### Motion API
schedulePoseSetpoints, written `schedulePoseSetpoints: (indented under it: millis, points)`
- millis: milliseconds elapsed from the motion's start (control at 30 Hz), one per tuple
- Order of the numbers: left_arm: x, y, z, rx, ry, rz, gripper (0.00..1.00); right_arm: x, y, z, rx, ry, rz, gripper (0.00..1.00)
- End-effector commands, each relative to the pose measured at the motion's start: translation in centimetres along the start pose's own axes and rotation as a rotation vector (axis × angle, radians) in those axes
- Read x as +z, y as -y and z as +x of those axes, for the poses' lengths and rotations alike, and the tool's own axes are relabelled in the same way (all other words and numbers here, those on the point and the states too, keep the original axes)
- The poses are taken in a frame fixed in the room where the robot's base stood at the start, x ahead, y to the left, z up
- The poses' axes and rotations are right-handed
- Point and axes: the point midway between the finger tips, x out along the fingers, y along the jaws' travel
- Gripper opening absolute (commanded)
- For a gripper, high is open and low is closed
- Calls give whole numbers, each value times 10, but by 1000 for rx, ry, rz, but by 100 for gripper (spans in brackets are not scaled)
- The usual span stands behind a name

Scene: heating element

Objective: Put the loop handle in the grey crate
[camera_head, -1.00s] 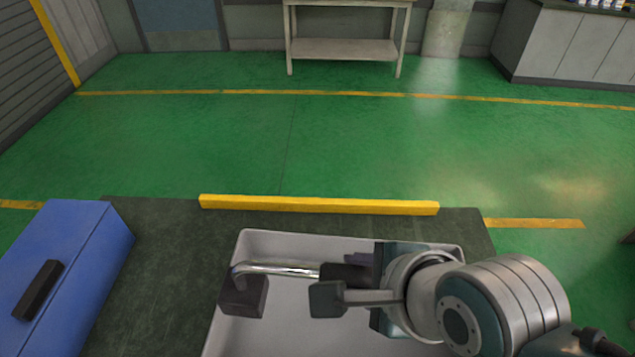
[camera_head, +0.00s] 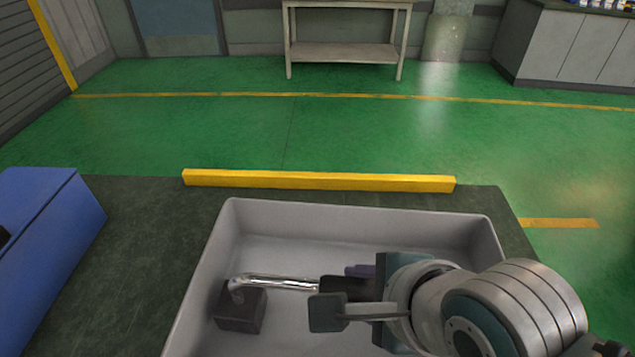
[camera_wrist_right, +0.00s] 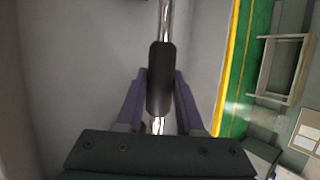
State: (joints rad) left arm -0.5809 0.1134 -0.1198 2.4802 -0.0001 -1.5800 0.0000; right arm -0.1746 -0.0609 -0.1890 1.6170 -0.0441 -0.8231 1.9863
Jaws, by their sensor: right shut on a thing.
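The loop handle shows in the head view as a bent chrome bar (camera_head: 278,283) with a dark block (camera_head: 241,309) at its left end. My right gripper (camera_head: 333,297) is shut on its black grip, which is clear in the right wrist view (camera_wrist_right: 160,80) between the two purple fingers. The grey crate (camera_head: 213,262) lies under the handle and gripper. The handle appears within the crate's outline; whether the block touches the crate floor, I cannot tell. My right arm hides the crate's lower right part. My left gripper is out of view.
The crate stands on a dark worktop (camera_head: 110,265) with a yellow bar (camera_head: 318,181) along its far edge. A blue box (camera_head: 50,250) is at the left. Beyond lie green floor and a bench (camera_head: 343,45).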

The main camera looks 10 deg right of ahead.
Motion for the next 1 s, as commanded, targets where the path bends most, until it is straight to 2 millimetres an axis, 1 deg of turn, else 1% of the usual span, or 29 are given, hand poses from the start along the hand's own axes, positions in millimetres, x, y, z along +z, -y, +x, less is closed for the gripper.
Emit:
schedulePoseSetpoints:
  millis: [33, 267, 400, 433, 600, 667, 700, 900, 1000]
  points:
    - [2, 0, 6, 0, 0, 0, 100, 0, 0, 4, -8, 4, -1, 0]
    - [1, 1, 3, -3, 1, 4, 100, 1, 2, 1, -8, 4, 0, 0]
    - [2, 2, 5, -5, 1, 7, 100, 0, -1, 4, -7, 4, 1, 0]
    - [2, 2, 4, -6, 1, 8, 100, -1, -2, 4, -1, 1, 0, 40]
    - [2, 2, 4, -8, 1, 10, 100, -1, -2, 4, -1, 1, 0, 59]
    - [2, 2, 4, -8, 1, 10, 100, -1, -2, 4, -1, 1, 0, 66]
    - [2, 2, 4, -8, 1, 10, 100, -1, -2, 4, -1, 1, 0, 66]
    - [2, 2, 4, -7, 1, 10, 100, -1, -2, 4, -2, 1, -1, 66]
    - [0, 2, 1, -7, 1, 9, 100, 0, 0, -2, -2, 1, 0, 66]
